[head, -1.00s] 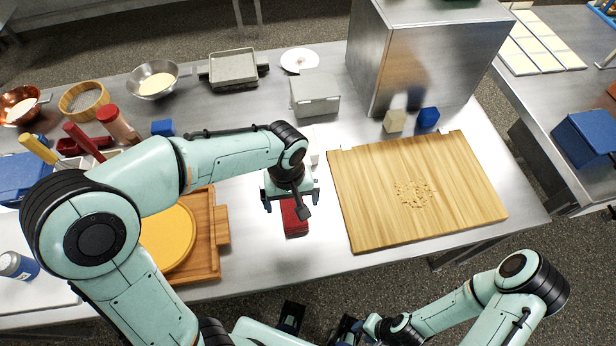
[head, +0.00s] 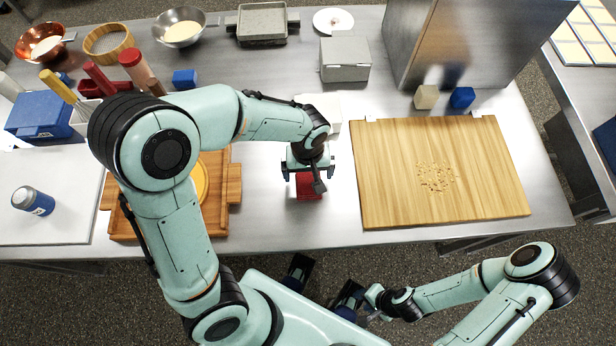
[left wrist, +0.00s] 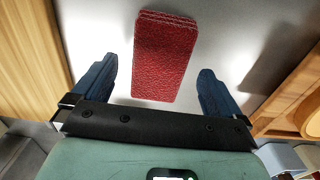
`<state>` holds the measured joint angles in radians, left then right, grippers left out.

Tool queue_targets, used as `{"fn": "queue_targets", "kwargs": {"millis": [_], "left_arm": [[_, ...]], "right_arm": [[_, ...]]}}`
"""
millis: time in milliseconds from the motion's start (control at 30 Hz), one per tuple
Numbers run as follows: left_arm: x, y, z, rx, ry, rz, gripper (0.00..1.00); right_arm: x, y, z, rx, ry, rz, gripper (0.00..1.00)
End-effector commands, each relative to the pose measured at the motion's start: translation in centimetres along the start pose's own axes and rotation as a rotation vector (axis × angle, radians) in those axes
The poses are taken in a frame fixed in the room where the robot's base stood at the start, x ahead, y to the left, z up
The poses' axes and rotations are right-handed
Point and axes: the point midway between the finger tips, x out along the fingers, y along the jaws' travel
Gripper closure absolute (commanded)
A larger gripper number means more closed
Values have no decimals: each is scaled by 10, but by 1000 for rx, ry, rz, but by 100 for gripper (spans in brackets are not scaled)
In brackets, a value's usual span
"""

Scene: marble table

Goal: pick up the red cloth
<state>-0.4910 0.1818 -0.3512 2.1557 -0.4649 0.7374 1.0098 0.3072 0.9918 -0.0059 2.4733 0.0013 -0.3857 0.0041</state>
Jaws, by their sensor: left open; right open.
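The red cloth (head: 309,189) is a small folded rectangle lying on the metal tabletop, left of the wooden board. My left gripper (head: 308,174) is open and points down over the cloth, hiding its far part in the head view. In the left wrist view, the layered cloth (left wrist: 165,52) lies between the lines of the two spread blue fingers of my left gripper (left wrist: 158,67), with gaps on both sides. The fingers are not closed on it. My right gripper (head: 374,306) is low in the head view, in front of the table, small and partly hidden; it is open and away from the cloth.
A wooden cutting board (head: 440,190) with crumbs lies to the right. A wooden tray (head: 232,185) with a yellow disc is to the left. A grey box (head: 345,60) and a large metal box (head: 460,40) stand behind. Bare tabletop surrounds the cloth.

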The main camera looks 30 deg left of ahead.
Motion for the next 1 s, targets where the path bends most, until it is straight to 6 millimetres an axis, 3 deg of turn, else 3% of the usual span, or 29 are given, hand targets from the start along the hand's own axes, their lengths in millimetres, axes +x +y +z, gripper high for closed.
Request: {"fn": "queue_targets", "kwargs": {"millis": [167,433,467,600,633,1000], "left_arm": [[24,-1,0,1,-2,-3,0],[27,0,0,0,0,1,0],[27,0,0,0,0,1,3],[27,0,0,0,0,0,49],[27,0,0,0,0,0,56],[23,0,0,0,0,1,56]], "right_arm": [[4,2,0,0,-1,0,57],[4,2,0,0,-1,0,57],[4,2,0,0,-1,0,57],[4,2,0,0,-1,0,57],[4,2,0,0,-1,0,57],[3,1,0,0,-1,0,57]]}}
